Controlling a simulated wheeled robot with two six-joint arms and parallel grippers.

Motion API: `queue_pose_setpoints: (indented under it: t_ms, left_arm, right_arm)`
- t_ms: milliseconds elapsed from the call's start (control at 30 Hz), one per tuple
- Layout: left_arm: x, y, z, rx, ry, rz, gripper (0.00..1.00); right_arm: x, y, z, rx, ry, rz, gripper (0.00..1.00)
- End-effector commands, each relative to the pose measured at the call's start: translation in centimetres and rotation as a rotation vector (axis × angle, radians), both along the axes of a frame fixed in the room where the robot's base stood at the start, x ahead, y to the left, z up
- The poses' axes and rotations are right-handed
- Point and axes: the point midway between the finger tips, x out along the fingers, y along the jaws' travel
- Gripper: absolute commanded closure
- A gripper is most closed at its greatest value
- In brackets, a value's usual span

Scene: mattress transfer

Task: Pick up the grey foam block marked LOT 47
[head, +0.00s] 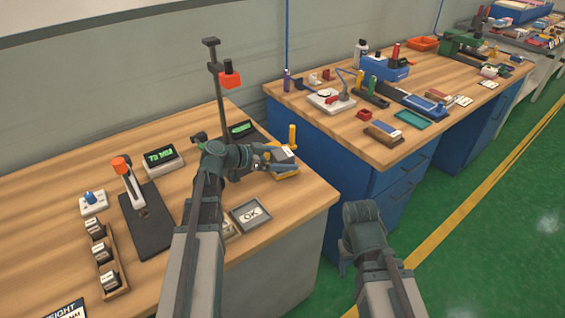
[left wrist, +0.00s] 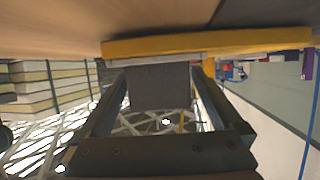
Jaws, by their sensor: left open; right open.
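A grey block (head: 284,154) sits on a yellow base (head: 287,174) near the right edge of the front bench, below a yellow post (head: 292,134). No LOT 47 marking is readable. My left gripper (head: 262,162) is right at the block's left side. In the left wrist view the dark grey block (left wrist: 160,86) lies between the two open fingers of my left gripper (left wrist: 163,95), with the yellow base (left wrist: 205,43) just beyond. I cannot tell whether the fingers touch it. My right gripper (head: 344,262) is over the floor gap beside the bench, mostly hidden by its own wrist.
A tall dark stand with a red head (head: 230,77) rises behind my left gripper. A display box (head: 163,158), a dark-based press (head: 145,215), a block rack (head: 104,252) and an OK tray (head: 251,214) stand on the bench. A second, cluttered bench (head: 400,140) is behind.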

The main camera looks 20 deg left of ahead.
Motion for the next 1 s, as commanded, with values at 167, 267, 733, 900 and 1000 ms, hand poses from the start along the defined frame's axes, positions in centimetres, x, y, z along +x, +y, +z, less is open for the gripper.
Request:
queue_pose_setpoints:
  t_ms: [167, 267, 733, 900, 1000]
  left_arm:
    - [-0.02, 0.02, 0.07, 0.000, 0.000, 0.001, 0.02]
    - [-0.02, 0.04, 0.06, 0.000, 0.000, 0.001, 0.20]
    - [-0.03, 0.05, 0.07, 0.000, 0.000, 0.001, 0.82]
    - [-0.04, 0.04, 0.23, 0.000, 0.000, 0.001, 0.82]
    - [-0.03, 0.05, 0.67, 0.000, 0.000, 0.001, 0.82]
  right_arm:
    - [0.01, 0.00, 0.07, 0.000, 0.000, 0.000, 0.45]
    - [0.00, -0.01, 0.07, 0.000, 0.000, 0.000, 0.45]
    - [0.01, 0.00, 0.07, 0.000, 0.000, 0.000, 0.45]
    - [0.00, 0.00, 0.24, 0.000, 0.000, 0.000, 0.45]
    - [0.00, 0.00, 0.67, 0.000, 0.000, 0.000, 0.45]
